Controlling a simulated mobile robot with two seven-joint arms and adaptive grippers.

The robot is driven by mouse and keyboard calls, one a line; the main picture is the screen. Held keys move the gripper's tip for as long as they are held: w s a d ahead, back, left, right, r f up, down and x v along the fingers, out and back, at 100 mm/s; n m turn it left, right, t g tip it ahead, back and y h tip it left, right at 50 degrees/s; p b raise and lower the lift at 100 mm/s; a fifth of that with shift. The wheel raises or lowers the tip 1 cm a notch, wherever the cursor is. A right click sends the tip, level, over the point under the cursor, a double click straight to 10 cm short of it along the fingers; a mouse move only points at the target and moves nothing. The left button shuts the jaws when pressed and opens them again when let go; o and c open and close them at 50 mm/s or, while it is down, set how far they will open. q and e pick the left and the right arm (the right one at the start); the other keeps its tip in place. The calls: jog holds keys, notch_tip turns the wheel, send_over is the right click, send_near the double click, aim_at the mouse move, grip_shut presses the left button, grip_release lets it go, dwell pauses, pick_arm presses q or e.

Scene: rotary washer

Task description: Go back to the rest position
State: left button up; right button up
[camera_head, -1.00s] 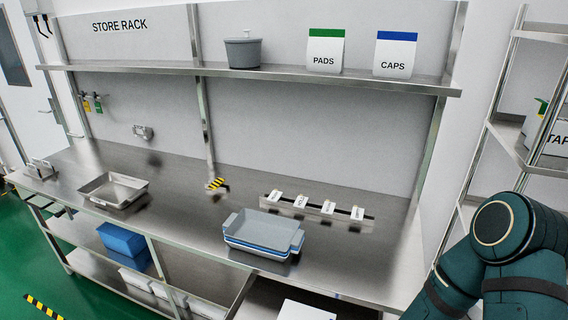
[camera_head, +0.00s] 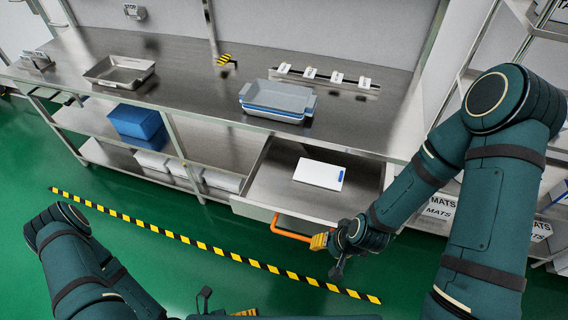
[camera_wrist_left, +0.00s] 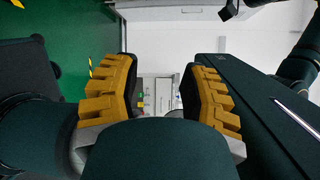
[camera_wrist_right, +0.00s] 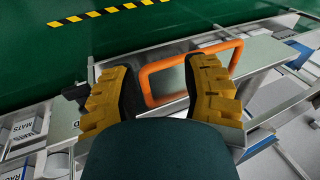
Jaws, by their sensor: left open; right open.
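My right gripper (camera_head: 320,242) is low in front of the bench, beside the orange handle (camera_head: 290,233) of the pulled-out drawer (camera_head: 262,190). In the right wrist view the yellow fingers of this gripper (camera_wrist_right: 160,72) are spread, with the orange handle (camera_wrist_right: 148,90) showing between and beyond them. Whether they touch it I cannot tell. My left gripper (camera_wrist_left: 160,78) is open, with nothing between its yellow fingers. In the head view only a small yellow part of it (camera_head: 245,312) shows at the bottom edge.
A white box with a blue mark (camera_head: 320,173) lies in the drawer. On the bench stand a grey-blue tray (camera_head: 278,98) and a metal tray (camera_head: 118,72). A blue bin (camera_head: 136,122) is on the lower shelf. A striped line (camera_head: 200,244) crosses the green floor.

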pick_arm(q)
jog(key=a+f+m+g+y+b, duration=0.25)
jog(key=m+g+y, duration=0.25)
jog(key=m, duration=0.7)
jog(key=a+f+m+g+y+b, duration=0.15)
jog(key=f+m+g+y, duration=0.3)
jog(key=m, duration=0.65)
jog(key=w+d+r+m+t+y+b, duration=0.1)
jog(key=w+r+m+t+y, duration=0.2)
jog(key=w+m+t, duration=0.4)
jog(key=w+m, duration=0.4)
jog(key=w, duration=0.4)
jog(key=shift+w+d+r+m+b, duration=0.2)
jog(key=shift+m+b, duration=0.1)
jog(key=shift+m, duration=0.1)
pick_arm(e)
notch_tip(320, 180, down, 6)
jog(key=s+a+n, duration=0.1)
jog(key=a, duration=0.1)
jog(key=shift+f, duration=0.2)
